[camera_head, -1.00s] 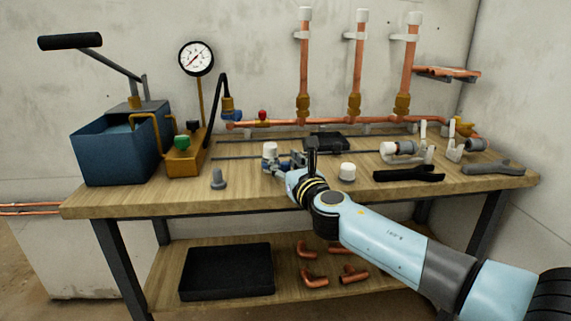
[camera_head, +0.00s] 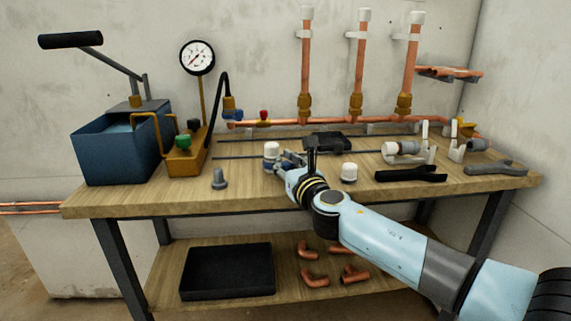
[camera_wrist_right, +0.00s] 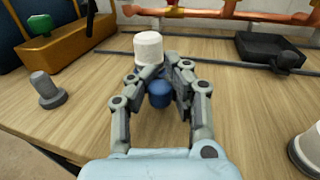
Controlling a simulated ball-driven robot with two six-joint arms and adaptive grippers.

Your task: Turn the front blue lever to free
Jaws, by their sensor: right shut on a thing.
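A short upright fitting with a white cap (camera_head: 271,149) stands near the front of the bench, left of its middle. In the right wrist view the white cap (camera_wrist_right: 149,47) rises just beyond my fingertips. A rounded blue part (camera_wrist_right: 160,95), which looks like the front blue lever, sits between the fingers below that cap. My right gripper (camera_wrist_right: 163,80) is shut on it; the fingers hide its sides, so its turn angle is unclear. In the head view my right gripper (camera_head: 286,160) reaches the fitting from the right. Another blue valve part (camera_head: 233,113) is at the hose end. My left gripper is out of view.
A grey plug (camera_head: 219,179) stands left of the gripper and a white-capped piece (camera_head: 349,172) right of it. A black tray (camera_head: 327,141) lies behind.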

